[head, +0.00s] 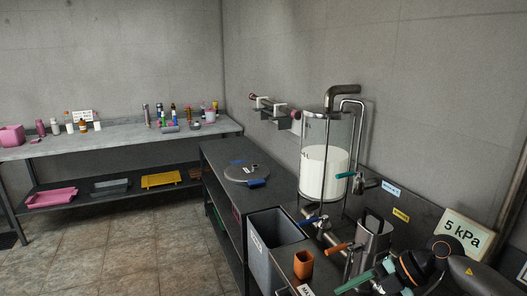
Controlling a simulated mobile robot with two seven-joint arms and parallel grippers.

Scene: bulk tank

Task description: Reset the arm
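My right arm comes in at the lower right corner, dark with orange rings. Its gripper end (378,280) is low beside the steel jug, with teal and grey parts around it. These parts overlap, so I cannot tell whether the fingers are open, shut or holding something. My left arm and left gripper are not in view.
A clear tank (325,158) with white contents stands by the right wall. A steel jug (371,240), orange cup (303,264) and grey bin (275,235) are near my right arm. A round lid (246,174) lies on the dark bench. The tiled floor at left is clear.

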